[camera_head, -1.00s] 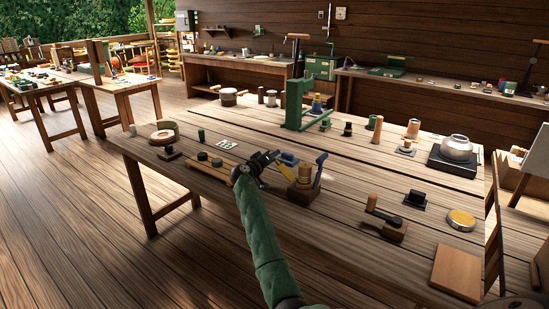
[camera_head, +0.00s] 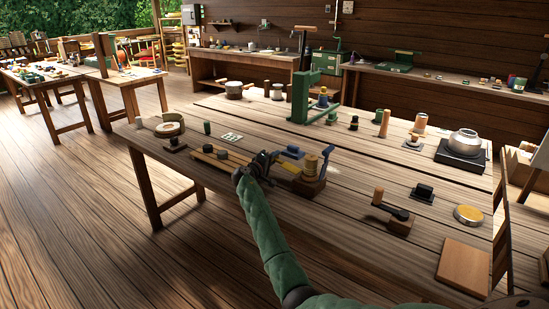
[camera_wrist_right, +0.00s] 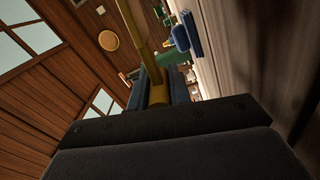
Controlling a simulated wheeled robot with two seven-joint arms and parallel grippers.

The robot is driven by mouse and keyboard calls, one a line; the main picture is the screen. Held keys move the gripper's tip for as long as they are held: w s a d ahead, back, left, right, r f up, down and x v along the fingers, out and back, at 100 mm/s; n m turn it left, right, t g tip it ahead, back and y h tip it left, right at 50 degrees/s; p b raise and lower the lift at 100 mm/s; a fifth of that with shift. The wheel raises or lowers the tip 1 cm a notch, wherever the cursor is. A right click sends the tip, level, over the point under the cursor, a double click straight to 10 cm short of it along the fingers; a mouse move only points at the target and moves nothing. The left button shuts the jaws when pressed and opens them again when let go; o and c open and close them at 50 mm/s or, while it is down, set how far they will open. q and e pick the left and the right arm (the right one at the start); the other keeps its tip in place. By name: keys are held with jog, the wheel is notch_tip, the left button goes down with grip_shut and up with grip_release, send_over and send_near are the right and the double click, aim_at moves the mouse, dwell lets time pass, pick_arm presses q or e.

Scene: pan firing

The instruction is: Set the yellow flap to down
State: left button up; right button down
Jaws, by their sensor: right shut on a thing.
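The yellow flap (camera_head: 289,168) is on the near-left side of a wooden block (camera_head: 309,187) with a wooden spool-like post (camera_head: 311,163). Blue flaps (camera_head: 292,152) stand beside the post. My right gripper (camera_head: 268,163) is at the left of the block, at the flap. In the right wrist view the yellow flap (camera_wrist_right: 140,38) runs as a long bar down between the fingers of my right gripper (camera_wrist_right: 157,90), which is shut on it. A blue flap (camera_wrist_right: 187,36) shows to its right there. The flap's exact tilt is hard to tell. My left gripper is not in view.
A light wooden tray (camera_head: 210,158) with dark round pieces lies close left of my gripper. A green press (camera_head: 310,98) stands behind. The table's front edge is near my arm.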

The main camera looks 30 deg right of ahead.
jog(key=c, duration=1.3)
grip_release()
jog(key=shift+r, duration=0.1)
jog(key=shift+s+a, duration=0.1)
jog(key=shift+a, duration=0.1)
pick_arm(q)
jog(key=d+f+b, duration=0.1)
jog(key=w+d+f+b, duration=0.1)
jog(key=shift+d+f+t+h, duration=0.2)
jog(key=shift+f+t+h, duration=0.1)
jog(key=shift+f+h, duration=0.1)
pick_arm(e)
jog(key=v, duration=0.7)
jog(key=shift+s+a, duration=0.1)
jog(key=shift+a, duration=0.1)
jog(key=shift+c, duration=0.2)
